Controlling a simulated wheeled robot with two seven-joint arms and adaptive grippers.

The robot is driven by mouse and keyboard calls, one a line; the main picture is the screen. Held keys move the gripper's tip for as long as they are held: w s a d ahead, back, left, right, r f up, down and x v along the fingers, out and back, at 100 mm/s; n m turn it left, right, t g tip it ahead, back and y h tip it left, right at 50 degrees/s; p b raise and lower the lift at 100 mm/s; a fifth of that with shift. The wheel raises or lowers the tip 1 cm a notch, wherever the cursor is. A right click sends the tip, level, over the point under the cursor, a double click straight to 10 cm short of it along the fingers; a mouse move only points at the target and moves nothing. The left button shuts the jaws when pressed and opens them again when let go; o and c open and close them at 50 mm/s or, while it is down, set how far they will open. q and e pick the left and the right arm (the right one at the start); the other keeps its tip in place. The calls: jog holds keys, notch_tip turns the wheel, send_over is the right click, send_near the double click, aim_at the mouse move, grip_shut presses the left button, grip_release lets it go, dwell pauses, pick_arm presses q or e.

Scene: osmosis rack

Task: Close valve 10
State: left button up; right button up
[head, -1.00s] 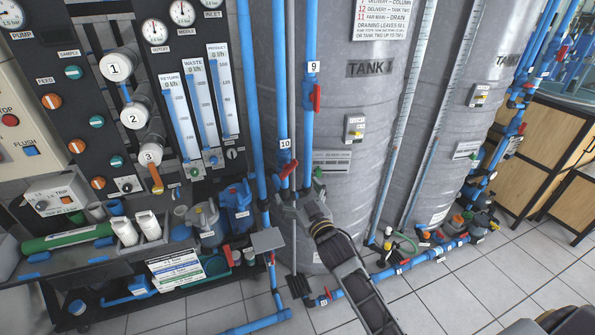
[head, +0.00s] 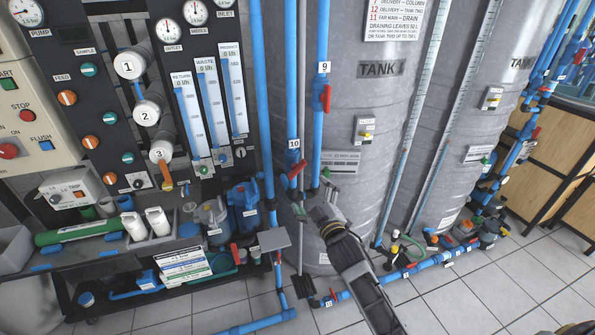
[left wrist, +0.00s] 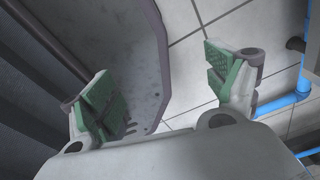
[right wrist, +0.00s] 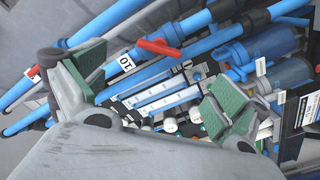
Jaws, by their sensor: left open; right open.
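Valve 10 is a red lever (head: 297,171) on a blue vertical pipe, just below the white label 10 (head: 294,144). Its lever slants up to the right in the head view. In the right wrist view the red lever (right wrist: 160,47) lies beyond and between my fingers, with the 10 label (right wrist: 125,62) beside it. My right gripper (head: 311,194) is open just below and right of the lever; I see no contact. My left gripper (left wrist: 168,88) is open and empty above the tiled floor, and is not visible in the head view.
Valve 9's red lever (head: 327,98) is on the neighbouring pipe, up and right. Tank 1 (head: 345,120) stands close behind the pipes. The panel (head: 110,100) with gauges and flow meters is at left. A low blue pipe (head: 395,278) runs along the floor at right.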

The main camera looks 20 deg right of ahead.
jog(key=shift+w, duration=0.15)
jog(key=b, duration=0.2)
send_near(299, 172)
jog(key=shift+w, duration=1.4)
jog(key=shift+w+a+f+b, duration=0.15)
jog(key=shift+w+b, duration=0.35)
jog(key=shift+w, duration=1.65)
jog(key=shift+w+b, duration=0.35)
jog(key=shift+w, duration=0.6)
jog(key=shift+w+b, duration=0.45)
jog(key=shift+w, duration=0.7)
pick_arm(q)
jog(key=w+a+f, duration=0.2)
jog(key=a+f, duration=0.2)
jog(key=a, duration=0.1)
jog(key=shift+w+a+f+y, duration=0.15)
jog(key=shift+w+f+y, duration=0.1)
jog(key=shift+w+y, duration=0.05)
pick_arm(e)
jog(key=shift+w, duration=0.1)
pick_arm(q)
jog(key=shift+s, duration=0.1)
